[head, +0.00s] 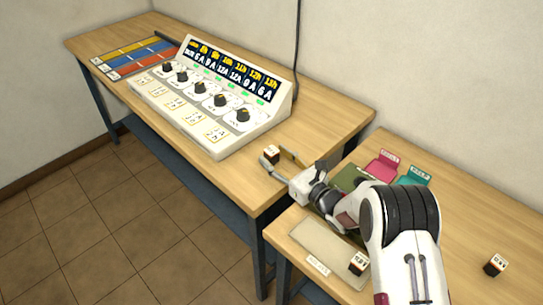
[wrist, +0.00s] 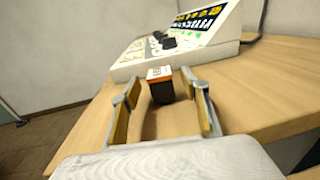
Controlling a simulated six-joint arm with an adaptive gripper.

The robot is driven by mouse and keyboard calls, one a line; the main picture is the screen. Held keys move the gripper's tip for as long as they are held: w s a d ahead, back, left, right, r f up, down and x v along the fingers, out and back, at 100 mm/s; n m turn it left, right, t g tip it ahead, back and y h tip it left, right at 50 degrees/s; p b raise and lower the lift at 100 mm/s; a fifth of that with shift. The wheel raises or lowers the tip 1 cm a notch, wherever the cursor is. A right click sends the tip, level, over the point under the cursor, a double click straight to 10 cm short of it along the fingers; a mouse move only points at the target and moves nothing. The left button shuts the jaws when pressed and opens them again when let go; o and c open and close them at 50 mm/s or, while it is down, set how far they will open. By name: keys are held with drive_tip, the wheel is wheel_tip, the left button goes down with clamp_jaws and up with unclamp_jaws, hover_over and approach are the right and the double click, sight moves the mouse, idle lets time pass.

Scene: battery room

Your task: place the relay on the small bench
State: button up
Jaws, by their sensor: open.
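A small relay (head: 271,153) with a dark body and a white and orange top stands on the left bench (head: 330,112), near its right end. It also shows in the wrist view (wrist: 160,86). My gripper (head: 275,157) is open, with its two yellow-padded fingers (wrist: 163,104) on either side of the relay. Gaps show between pads and relay in the wrist view. Two similar relays are on the right bench (head: 455,215): one (head: 358,263) at the pale tray's corner, one (head: 494,265) farther right. I cannot tell which bench is called small.
A white control panel (head: 215,100) with several black knobs stands behind the relay. A striped coloured board (head: 140,55) lies at the far left. The right bench holds a pale tray (head: 315,243), a pink holder (head: 382,168) and a teal holder (head: 413,177). A black cable hangs on the wall.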

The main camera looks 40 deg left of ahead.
drive_tip(key=shift+w+a, duration=0.1)
drive_tip(key=shift+a, duration=1.05)
clamp_jaws()
drive_tip(key=shift+r, duration=0.2)
wheel_tip(320, 180, up, 28)
drive_tip(key=shift+f, duration=0.15)
idle(0.5)
idle(0.8)
